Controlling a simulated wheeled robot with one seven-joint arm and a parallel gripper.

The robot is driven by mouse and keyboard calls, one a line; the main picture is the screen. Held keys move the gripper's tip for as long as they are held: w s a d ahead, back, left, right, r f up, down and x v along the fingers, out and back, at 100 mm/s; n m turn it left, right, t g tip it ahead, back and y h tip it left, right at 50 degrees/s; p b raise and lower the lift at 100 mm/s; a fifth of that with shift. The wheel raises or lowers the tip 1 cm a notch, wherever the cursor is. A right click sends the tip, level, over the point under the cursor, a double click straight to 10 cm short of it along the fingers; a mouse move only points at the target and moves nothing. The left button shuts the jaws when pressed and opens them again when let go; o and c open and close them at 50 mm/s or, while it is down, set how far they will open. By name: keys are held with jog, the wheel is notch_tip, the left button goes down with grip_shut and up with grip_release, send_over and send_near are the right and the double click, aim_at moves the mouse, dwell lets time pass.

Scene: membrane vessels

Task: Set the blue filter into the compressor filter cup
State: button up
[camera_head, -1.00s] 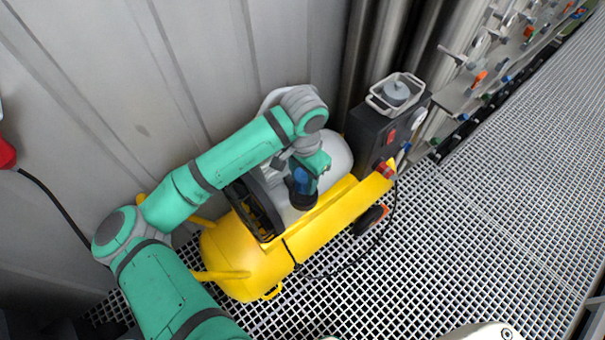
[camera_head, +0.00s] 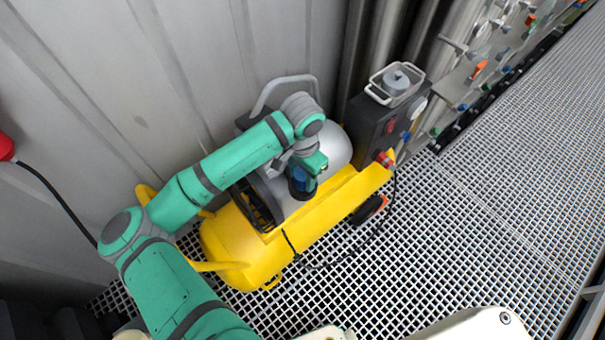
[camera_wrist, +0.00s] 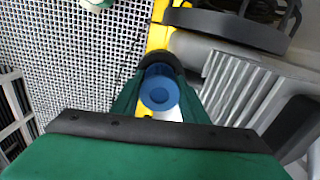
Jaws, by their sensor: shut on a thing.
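The blue filter (camera_wrist: 159,92) shows between my gripper's fingers (camera_wrist: 160,105) in the wrist view, and my gripper is shut on it. In the head view the blue filter (camera_head: 299,177) is small beside my gripper (camera_head: 308,172), above the yellow compressor (camera_head: 240,250). A dark round cup (camera_head: 302,193) lies right below the filter; its dark rim (camera_wrist: 160,60) also shows behind the filter in the wrist view. The fingers and filter hide most of the cup. I cannot tell how deep the filter sits in it.
The compressor's grey finned motor (camera_wrist: 243,85) and dark fan guard (camera_wrist: 228,28) lie close beside my gripper. A dark control box (camera_head: 385,125) stands at the compressor's right end. A corrugated wall (camera_head: 100,90) is behind. Open grating (camera_head: 470,220) lies to the right.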

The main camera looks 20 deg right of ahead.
aim_at(303, 173)
jog(key=o, duration=1.1)
notch_tip(303, 173, up, 11)
jog(key=shift+f, duration=0.1)
dwell(0.7)
